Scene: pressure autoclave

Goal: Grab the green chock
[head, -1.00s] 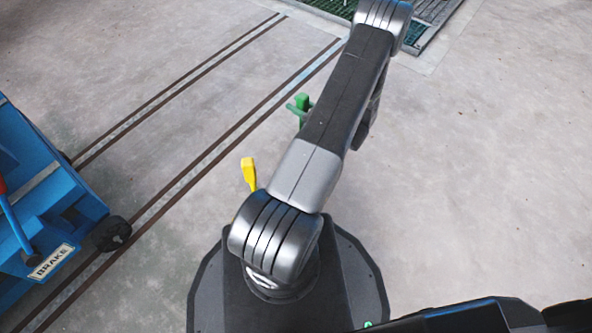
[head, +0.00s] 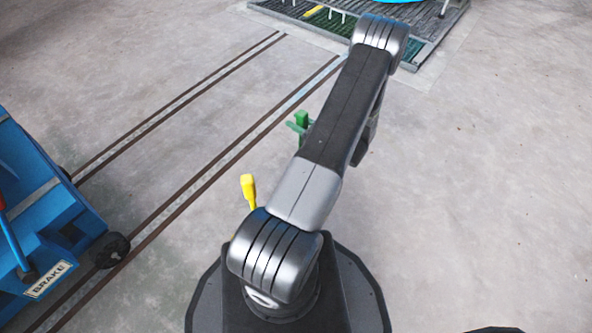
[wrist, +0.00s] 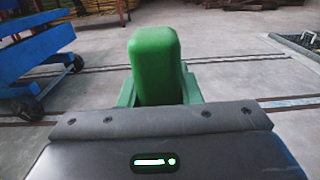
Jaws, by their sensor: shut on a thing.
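The green chock (head: 301,122) shows in the head view just left of my arm, with its right part hidden behind the arm. In the wrist view the green chock (wrist: 155,66) stands up in the middle, right beyond the dark gripper body, as a rounded upright block with wider green parts at its sides. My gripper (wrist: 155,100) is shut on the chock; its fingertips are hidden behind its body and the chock. In the head view my gripper is hidden behind the arm.
A blue cart (head: 40,215) with a BRAKE label and black wheels stands at the left. Dark rails (head: 200,150) run across the floor. A yellow handle (head: 248,188) stands near my base. A grated platform (head: 425,30) lies at the top. Open floor is at the right.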

